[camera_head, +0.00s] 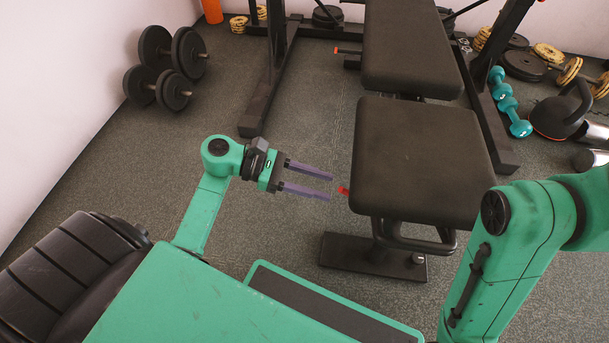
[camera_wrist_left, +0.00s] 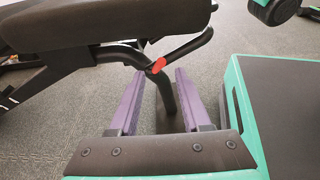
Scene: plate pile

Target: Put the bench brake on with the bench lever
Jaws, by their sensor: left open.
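The black bench has a seat pad (camera_head: 420,155) and a back pad (camera_head: 408,45). A small red-tipped lever (camera_head: 343,191) sticks out under the left edge of the seat; it also shows in the left wrist view as a red piece (camera_wrist_left: 156,67) by the frame tube. My left gripper (camera_head: 331,187) is open and empty, its two purple fingers pointing right at the lever. In the left wrist view the red tip appears just beyond and between the fingertips (camera_wrist_left: 159,73), apparently not gripped. My right arm shows at the right; its gripper is out of view.
A second orange-tipped handle (camera_head: 347,51) sits by the back pad. The black bench foot (camera_head: 372,257) stands on the floor below the seat. Dumbbells (camera_head: 170,60) lie at the left; a kettlebell (camera_head: 560,115) and teal dumbbells (camera_head: 508,100) lie at the right.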

